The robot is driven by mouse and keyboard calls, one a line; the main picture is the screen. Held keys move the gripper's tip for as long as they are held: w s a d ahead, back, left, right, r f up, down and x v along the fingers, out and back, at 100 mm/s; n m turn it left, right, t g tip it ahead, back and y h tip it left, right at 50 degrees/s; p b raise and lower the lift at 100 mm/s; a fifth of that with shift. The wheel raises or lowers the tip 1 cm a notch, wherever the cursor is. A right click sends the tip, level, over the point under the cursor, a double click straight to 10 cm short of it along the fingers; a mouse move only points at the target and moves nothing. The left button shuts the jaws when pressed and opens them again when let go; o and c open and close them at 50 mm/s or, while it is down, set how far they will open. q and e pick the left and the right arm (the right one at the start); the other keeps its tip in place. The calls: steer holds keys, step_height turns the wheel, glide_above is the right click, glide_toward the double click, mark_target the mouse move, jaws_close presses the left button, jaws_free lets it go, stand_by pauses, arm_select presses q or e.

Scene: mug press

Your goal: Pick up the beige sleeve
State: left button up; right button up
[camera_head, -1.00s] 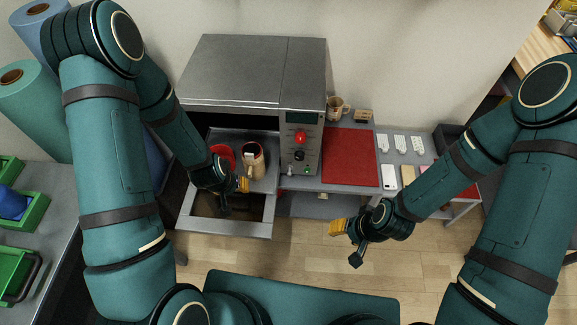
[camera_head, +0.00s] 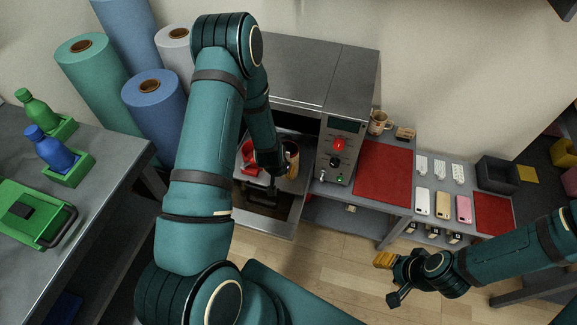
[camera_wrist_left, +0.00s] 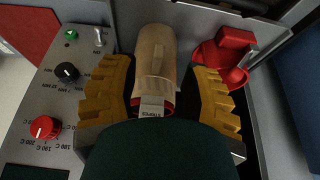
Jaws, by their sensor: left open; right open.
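The beige sleeve (camera_wrist_left: 155,55) is a tan, rounded wrap in the left wrist view, with a pale printed strip and a bit of red at its near end. In the head view a part of it (camera_head: 292,158) shows in the open machine, beside my left gripper (camera_head: 268,162). In the left wrist view the two yellow fingers of my left gripper (camera_wrist_left: 160,82) are spread, one on each side of the sleeve, with gaps visible. My right gripper (camera_head: 388,272) is open and empty over the floor at right.
A red block (camera_wrist_left: 222,58) sits close beside the sleeve. The machine's control panel (camera_head: 338,150) with knobs stands at its right. A red mat (camera_head: 385,170), a mug (camera_head: 379,122) and phone cases (camera_head: 443,205) are on the side table. Blue and green bottles stand at left.

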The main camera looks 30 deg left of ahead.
arm_select(q)
steer(key=shift+b+x, duration=0.75)
steer(key=shift+x, duration=1.95)
steer(key=shift+w, duration=0.1)
jaws_close()
